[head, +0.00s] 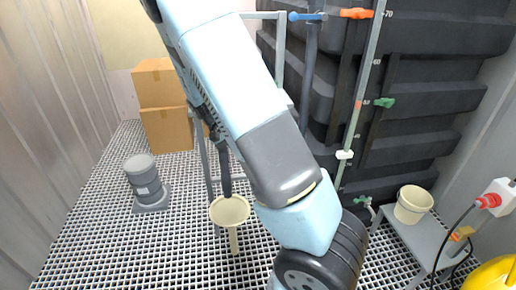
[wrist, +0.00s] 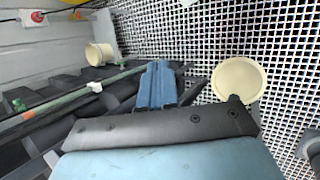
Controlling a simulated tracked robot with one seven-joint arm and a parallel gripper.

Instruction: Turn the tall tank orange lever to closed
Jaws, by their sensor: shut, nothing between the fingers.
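The orange lever (head: 356,13) is at the top of the head view, on a thin upright gauge pipe (head: 361,90) in front of the tall dark tank (head: 440,75). It lies roughly level and points left from the pipe. I cannot make it out in the wrist view. My gripper (wrist: 158,64) shows in the wrist view as two blue fingers side by side, shut and empty. It points down over the floor grating. The head view does not show my gripper; my arm runs out of its top left.
A blue lever (head: 307,16) is just left of the orange one. Boxes (head: 165,128) and a grey pump (head: 147,182) are at left.

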